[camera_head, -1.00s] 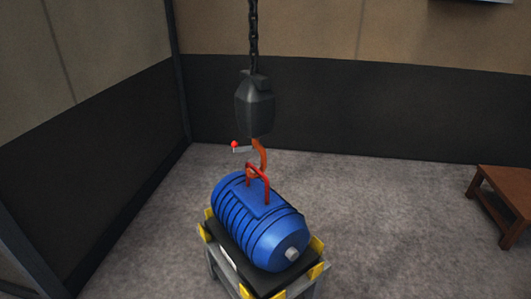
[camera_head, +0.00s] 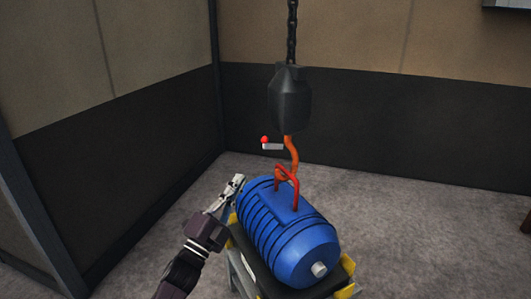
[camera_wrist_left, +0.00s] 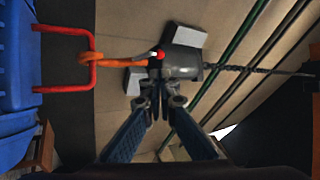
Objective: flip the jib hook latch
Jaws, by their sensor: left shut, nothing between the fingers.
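The orange jib hook (camera_head: 291,150) hangs below a dark block (camera_head: 290,100) on a chain. Its tip is at the red lifting handle (camera_head: 296,190) on the blue ribbed casting. The latch, a short grey lever with a red ball end (camera_head: 265,140), sticks out to the left of the hook. In the left wrist view the red ball (camera_wrist_left: 160,54) shows just beyond my fingertips, next to the orange hook (camera_wrist_left: 115,61). My left gripper (camera_head: 238,181) is shut and empty, left of the casting and lower than the latch in the head view. My right gripper is out of view.
The blue casting (camera_head: 275,225) lies on a stand with yellow corner brackets (camera_head: 347,290). Dark-panelled walls (camera_head: 130,140) stand behind and to the left. The grey floor (camera_head: 420,220) is clear to the right of the stand.

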